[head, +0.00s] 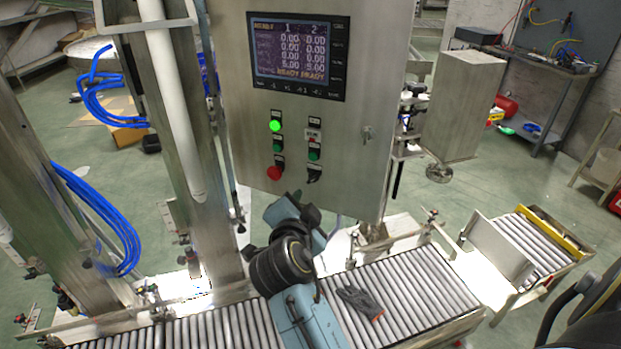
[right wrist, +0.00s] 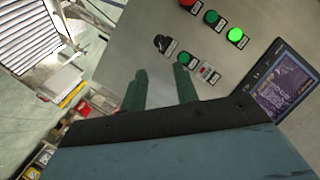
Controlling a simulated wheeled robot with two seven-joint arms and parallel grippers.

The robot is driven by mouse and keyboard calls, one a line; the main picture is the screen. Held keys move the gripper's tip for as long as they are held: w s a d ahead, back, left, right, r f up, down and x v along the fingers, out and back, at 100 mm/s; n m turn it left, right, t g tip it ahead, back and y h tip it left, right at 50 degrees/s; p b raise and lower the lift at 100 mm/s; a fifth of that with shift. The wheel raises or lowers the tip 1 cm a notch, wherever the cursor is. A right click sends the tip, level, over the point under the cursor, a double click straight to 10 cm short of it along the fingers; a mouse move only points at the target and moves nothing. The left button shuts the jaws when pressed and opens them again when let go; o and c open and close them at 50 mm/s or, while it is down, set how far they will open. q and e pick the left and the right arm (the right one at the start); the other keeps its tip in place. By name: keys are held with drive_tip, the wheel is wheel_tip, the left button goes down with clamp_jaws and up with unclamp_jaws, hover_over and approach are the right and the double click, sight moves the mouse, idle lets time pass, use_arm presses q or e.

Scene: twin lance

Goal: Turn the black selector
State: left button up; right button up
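The black selector (head: 314,174) sits at the lower right of the buttons on the grey control panel (head: 355,150). It also shows in the right wrist view (right wrist: 162,43), just beyond my fingertips. My right gripper (right wrist: 160,76) is open, with its two green fingers apart and nothing seen between them. The selector appears ahead of the gap, with no visible contact. In the head view my right gripper (head: 303,205) is just below the selector, its fingers hard to make out. My left gripper is not in view.
Near the selector are a red button (head: 273,173), a lit green button (head: 275,126) and other green buttons. A display (head: 298,56) is above. A roller conveyor (head: 400,290) with a dark glove (head: 360,302) lies below. Steel columns stand to the left.

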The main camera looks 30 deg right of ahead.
sight(311, 181)
drive_tip(key=p+x, duration=0.2)
drive_tip(key=x, duration=1)
drive_tip(key=shift+c, duration=0.3)
clamp_jaws()
